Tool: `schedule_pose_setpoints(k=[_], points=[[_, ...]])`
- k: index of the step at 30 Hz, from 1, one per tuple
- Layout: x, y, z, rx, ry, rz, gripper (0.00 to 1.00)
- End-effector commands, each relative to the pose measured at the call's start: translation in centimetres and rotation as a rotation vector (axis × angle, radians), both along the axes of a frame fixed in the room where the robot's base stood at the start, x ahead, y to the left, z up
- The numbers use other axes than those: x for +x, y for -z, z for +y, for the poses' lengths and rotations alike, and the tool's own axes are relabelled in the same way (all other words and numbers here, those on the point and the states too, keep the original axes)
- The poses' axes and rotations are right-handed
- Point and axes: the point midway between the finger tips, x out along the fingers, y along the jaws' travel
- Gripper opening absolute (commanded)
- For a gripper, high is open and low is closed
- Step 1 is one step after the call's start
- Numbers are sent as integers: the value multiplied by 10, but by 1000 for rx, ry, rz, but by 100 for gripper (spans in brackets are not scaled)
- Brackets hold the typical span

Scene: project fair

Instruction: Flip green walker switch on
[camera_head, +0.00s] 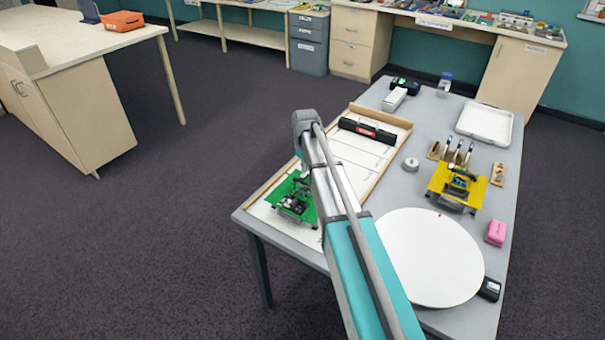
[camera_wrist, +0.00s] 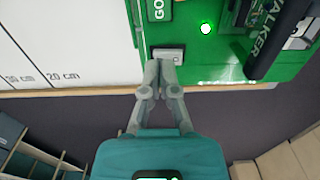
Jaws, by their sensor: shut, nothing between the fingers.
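The green walker (camera_head: 296,196) stands at the near left end of the white board on the grey table. Its green base (camera_wrist: 215,70) fills the top right of the wrist view, with "WALKER" lettering and a dark part on it. A small grey switch (camera_wrist: 167,53) sits near the base's edge, below a "GO" label (camera_wrist: 158,10). In the head view the fingers are hidden.
The white board (camera_head: 352,160) has wooden rims and marked lines, with a black bar (camera_head: 368,130) across it. A yellow walker (camera_head: 458,188), a white disc (camera_head: 430,258), a pink block (camera_head: 496,233) and a white tray (camera_head: 484,123) stand to the right.

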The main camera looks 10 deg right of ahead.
Motion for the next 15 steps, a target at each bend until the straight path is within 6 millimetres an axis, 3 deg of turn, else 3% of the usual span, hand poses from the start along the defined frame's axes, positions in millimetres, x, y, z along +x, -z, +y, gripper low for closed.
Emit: schedule_pose_setpoints(k=[15], points=[[0, -33, 0, 0, 0, 0, 0]])
